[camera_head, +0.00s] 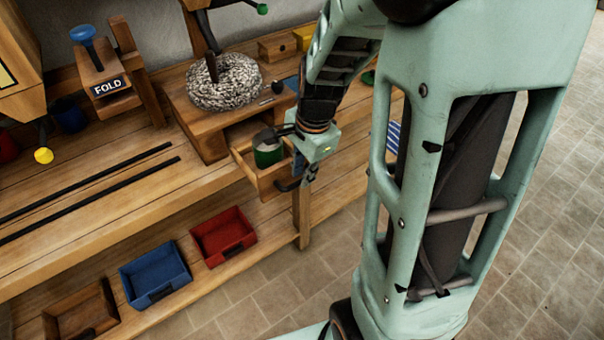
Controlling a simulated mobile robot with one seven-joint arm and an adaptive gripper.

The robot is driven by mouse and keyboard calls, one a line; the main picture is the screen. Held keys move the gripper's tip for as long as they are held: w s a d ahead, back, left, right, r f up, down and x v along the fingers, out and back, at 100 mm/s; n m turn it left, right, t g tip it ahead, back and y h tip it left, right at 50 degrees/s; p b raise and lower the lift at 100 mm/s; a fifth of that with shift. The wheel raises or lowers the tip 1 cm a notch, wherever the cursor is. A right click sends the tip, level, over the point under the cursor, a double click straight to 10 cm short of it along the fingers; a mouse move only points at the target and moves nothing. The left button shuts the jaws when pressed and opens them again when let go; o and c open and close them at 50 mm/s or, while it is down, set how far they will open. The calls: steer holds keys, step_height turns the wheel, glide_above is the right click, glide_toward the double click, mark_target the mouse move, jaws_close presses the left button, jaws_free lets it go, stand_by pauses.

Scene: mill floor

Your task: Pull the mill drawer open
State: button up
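The mill (193,127) is a wooden block with a speckled grey round stone (224,82) on top. Its drawer (247,171) stands partly pulled out of the block. A green cylindrical container (267,155) with pale contents is inside the drawer. A dark curved handle (287,185) shows at the drawer's front. My gripper (308,177) is at the drawer's front, right beside the handle. Its fingers are small, dark and partly hidden, so I cannot tell whether they are closed on the handle.
The wooden bench (70,215) runs to the left, with two dark rails. A FOLD stand (105,82) with a blue knob is at the back left. A red bin (223,236), a blue bin (155,273) and a brown bin (80,312) sit on the lower shelf. Tiled floor is clear at right.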

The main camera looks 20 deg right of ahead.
step_height(320, 180, up, 6)
steer(key=s, duration=0.1)
steer(key=shift+d+r, duration=0.15)
steer(key=shift+d, duration=0.05)
